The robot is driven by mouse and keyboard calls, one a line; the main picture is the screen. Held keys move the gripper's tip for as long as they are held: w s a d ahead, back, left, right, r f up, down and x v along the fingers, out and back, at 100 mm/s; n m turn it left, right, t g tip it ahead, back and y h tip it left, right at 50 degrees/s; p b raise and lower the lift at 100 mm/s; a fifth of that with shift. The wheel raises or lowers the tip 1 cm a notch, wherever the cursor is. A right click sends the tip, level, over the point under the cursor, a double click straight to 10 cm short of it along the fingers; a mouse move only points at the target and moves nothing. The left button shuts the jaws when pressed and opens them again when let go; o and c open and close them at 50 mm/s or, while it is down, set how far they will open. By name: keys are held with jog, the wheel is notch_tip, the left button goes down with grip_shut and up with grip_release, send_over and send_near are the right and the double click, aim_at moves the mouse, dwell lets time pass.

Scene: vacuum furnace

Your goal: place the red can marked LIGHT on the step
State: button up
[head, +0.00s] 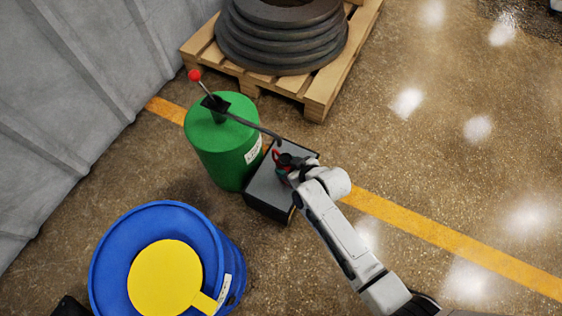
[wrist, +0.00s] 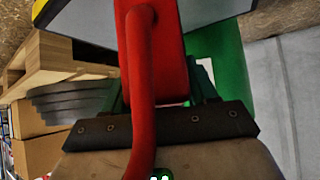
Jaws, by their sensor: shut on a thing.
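My gripper (head: 285,168) is shut on a red can (head: 280,179) and appears over the grey top of the step (head: 264,191) in the head view. In the wrist view the red can (wrist: 171,55) with its curved red handle fills the middle, between the fingers. I cannot tell whether its base touches the step or hangs just above it. The gripper and arm hide much of the can in the head view. The LIGHT marking cannot be read in either view.
A green drum (head: 222,150) stands close beside the step, with a red-knobbed lever on top. A blue drum (head: 225,260) with a yellow disc stands at lower left. A wooden pallet (head: 318,99) carries a stack of dark rings (head: 282,40) behind. The floor to the right is clear.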

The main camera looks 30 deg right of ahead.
jog(key=shift+w+a, duration=0.1)
jog(key=shift+w, duration=0.2)
jog(key=shift+w+a+f+b, duration=0.2)
jog(key=shift+w+f+b, duration=0.15)
jog(key=shift+w+b, duration=0.4)
jog(key=shift+w+a+f+b, duration=0.15)
jog(key=shift+w+f+b, duration=0.2)
jog(key=shift+w+b, duration=0.4)
jog(key=shift+w, duration=0.1)
jog(key=shift+f, duration=0.1)
jog(key=shift+f, duration=0.1)
jog(key=o, duration=1.2)
